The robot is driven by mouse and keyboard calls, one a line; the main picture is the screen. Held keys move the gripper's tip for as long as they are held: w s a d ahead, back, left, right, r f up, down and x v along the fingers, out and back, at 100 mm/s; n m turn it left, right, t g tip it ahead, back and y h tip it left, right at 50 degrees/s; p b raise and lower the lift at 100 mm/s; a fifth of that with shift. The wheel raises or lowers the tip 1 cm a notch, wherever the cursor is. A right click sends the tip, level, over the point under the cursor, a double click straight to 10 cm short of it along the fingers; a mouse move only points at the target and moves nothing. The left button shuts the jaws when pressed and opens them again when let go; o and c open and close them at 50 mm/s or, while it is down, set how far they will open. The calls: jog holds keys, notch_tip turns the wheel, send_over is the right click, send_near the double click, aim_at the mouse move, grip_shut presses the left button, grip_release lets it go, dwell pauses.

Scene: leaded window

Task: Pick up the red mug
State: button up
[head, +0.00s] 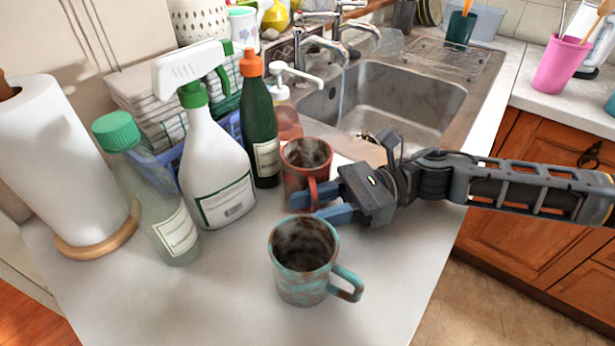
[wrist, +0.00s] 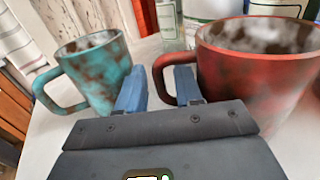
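The red mug (head: 302,160), worn and dark inside, stands upright on the white counter. Its handle faces my gripper (head: 307,207). In the wrist view the mug (wrist: 255,75) fills the right side, and the outer part of its handle shows between my two blue fingertips (wrist: 158,88). The fingers are apart, with a visible gap; the right finger overlaps the handle's opening. I cannot tell whether either finger touches the handle. A teal-and-brown mug (head: 302,262) stands nearer the front, close to the left finger in the wrist view (wrist: 95,75).
A white spray bottle (head: 216,165), a dark green bottle (head: 260,130) and a clear green-capped bottle (head: 155,195) stand left of and behind the red mug. A paper towel roll (head: 55,155) is far left. The sink (head: 405,95) lies behind.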

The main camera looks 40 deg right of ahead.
jog(key=shift+c, duration=0.3)
grip_shut()
jog(key=shift+r, duration=0.1)
notch_tip(320, 180, up, 28)
dwell(0.7)
